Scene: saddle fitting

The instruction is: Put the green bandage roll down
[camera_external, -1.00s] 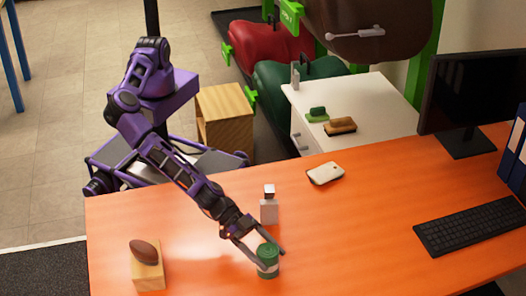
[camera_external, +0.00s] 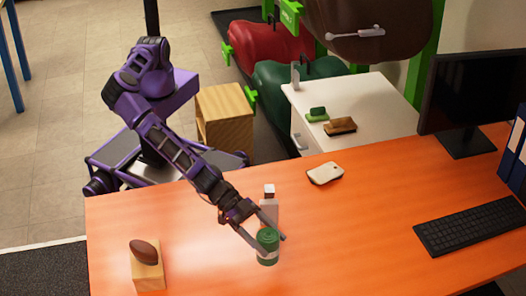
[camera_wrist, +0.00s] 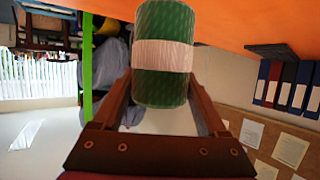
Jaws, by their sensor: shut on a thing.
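The green bandage roll (camera_external: 268,248) is upright between the fingers of my gripper (camera_external: 274,240), over the front middle of the orange table (camera_external: 360,225).
A pale bottle (camera_external: 269,206) stands just behind the roll, close to my fingers. A wooden block (camera_external: 147,274) with a brown oval object (camera_external: 144,252) stands at the left. The table right of the roll is clear.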

